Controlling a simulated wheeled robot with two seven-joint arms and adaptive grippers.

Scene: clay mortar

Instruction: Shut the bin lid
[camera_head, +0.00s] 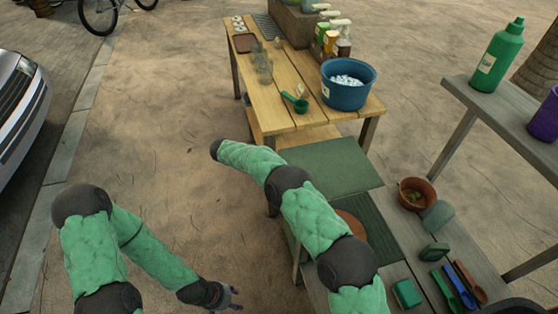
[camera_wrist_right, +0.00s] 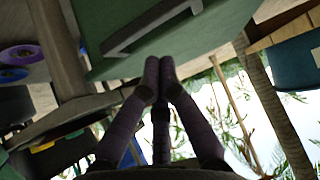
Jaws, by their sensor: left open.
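A flat green panel (camera_head: 340,163), which looks like the bin lid, is at the middle of the head view, partly behind my right arm. How far it is tilted I cannot tell. In the right wrist view a green panel (camera_wrist_right: 215,35) with a dark bar handle fills the upper middle. My right gripper (camera_wrist_right: 160,62) has its fingertips together just at the panel's lower edge, with nothing seen between them; contact is unclear. It is not visible in the head view. My left gripper (camera_head: 232,299) is open and empty, low over the ground, well left of the panel.
A wooden table (camera_head: 285,95) behind holds a blue tub (camera_head: 348,84), bottles and a green scoop (camera_head: 295,102). A grey bench at right holds a terracotta bowl (camera_head: 416,194), a green box (camera_head: 406,293) and small tools. A green bottle (camera_head: 497,56) stands farther right.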

